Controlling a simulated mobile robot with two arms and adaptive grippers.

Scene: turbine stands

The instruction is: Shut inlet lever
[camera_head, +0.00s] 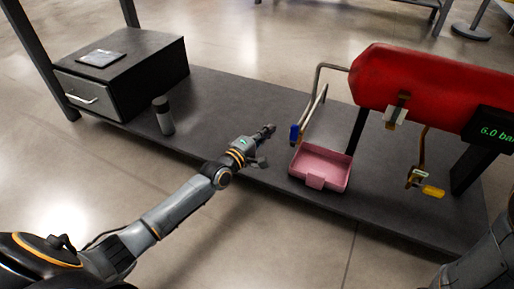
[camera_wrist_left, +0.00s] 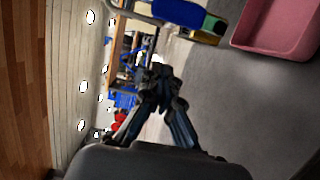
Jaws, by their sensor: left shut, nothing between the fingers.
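A blue-handled lever (camera_head: 295,133) is at the lower end of the bent metal pipe (camera_head: 318,88) on the left end of the red tank (camera_head: 430,88). The blue handle (camera_wrist_left: 178,11) also shows at the top of the left wrist view, cut by the frame edge. My left gripper (camera_head: 268,130) is just left of the blue handle, apart from it. Its fingers (camera_wrist_left: 160,74) are shut and empty. A second lever with a yellow handle (camera_head: 433,191) hangs under the tank's right part. My right gripper is out of view.
A pink tray (camera_head: 312,182) sits on the dark platform (camera_head: 222,98) below the blue handle; it also shows in the left wrist view (camera_wrist_left: 262,48). A grey bottle (camera_head: 164,117) and a drawer box (camera_head: 90,97) stand left.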

